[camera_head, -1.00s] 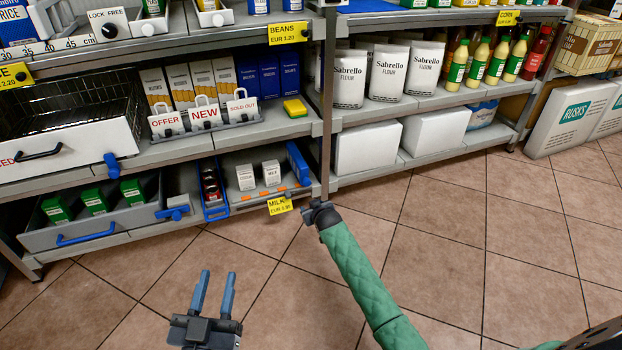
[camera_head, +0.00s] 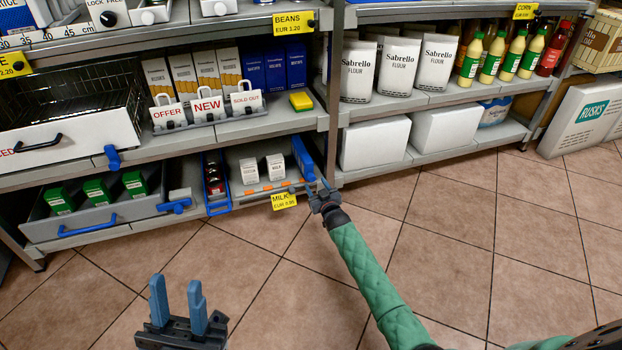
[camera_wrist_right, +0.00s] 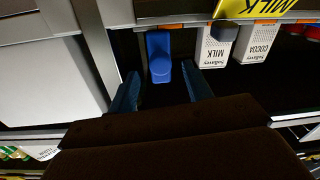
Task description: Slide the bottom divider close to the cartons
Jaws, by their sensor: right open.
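Two white cartons, cocoa (camera_head: 249,170) and milk (camera_head: 276,167), stand on the bottom shelf. The blue bottom divider (camera_head: 304,158) stands to their right by the shelf post, with a gap between. In the right wrist view its rounded front end (camera_wrist_right: 160,62) lies just ahead of and between my open fingers; the milk carton (camera_wrist_right: 213,48) is beside it. My right gripper (camera_head: 322,188) is open at the shelf's front edge; I cannot tell whether it touches the divider. My left gripper (camera_head: 178,300) is open and empty above the floor.
Another blue divider (camera_head: 217,184) stands left of the cartons beside dark red-topped items. A yellow milk price tag (camera_head: 284,201) hangs on the front edge. A grey drawer (camera_head: 95,215) with green boxes is further left. The shelf post (camera_head: 334,100) stands close right.

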